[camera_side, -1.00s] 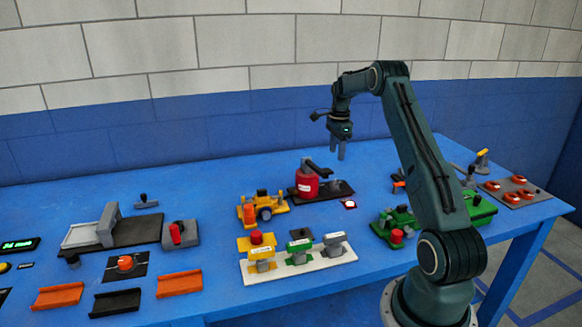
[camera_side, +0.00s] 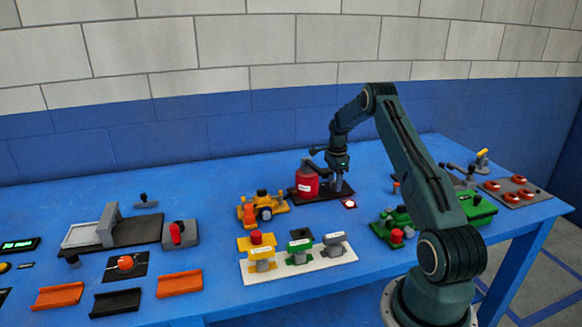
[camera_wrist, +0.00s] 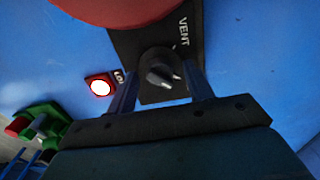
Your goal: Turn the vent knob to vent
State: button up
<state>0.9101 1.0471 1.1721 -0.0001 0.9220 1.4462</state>
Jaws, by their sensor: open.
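The vent knob (camera_wrist: 159,72) is a dark round knob with a paler grip bar, on the black base plate (camera_wrist: 125,42) beside the red vessel (camera_wrist: 115,8). The word VENT (camera_wrist: 184,32) is printed on the plate, above and right of the knob in the wrist view. I cannot tell which mark the knob points to. My gripper (camera_wrist: 161,84) is open, with one finger on each side of the knob; contact is unclear. In the side view my gripper (camera_side: 343,188) points down over the plate, right of the red vessel (camera_side: 306,183), and mostly hides the knob.
A red-rimmed white lamp (camera_wrist: 100,87) with a partly hidden label sits beside the plate. A yellow valve fixture (camera_side: 263,209) stands left of the vessel, and a green fixture (camera_side: 396,224) stands to the right. A white board (camera_side: 300,265) with several coloured blocks lies in front.

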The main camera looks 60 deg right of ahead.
jog(key=shift+f, duration=0.25)
jog(key=c, duration=1)
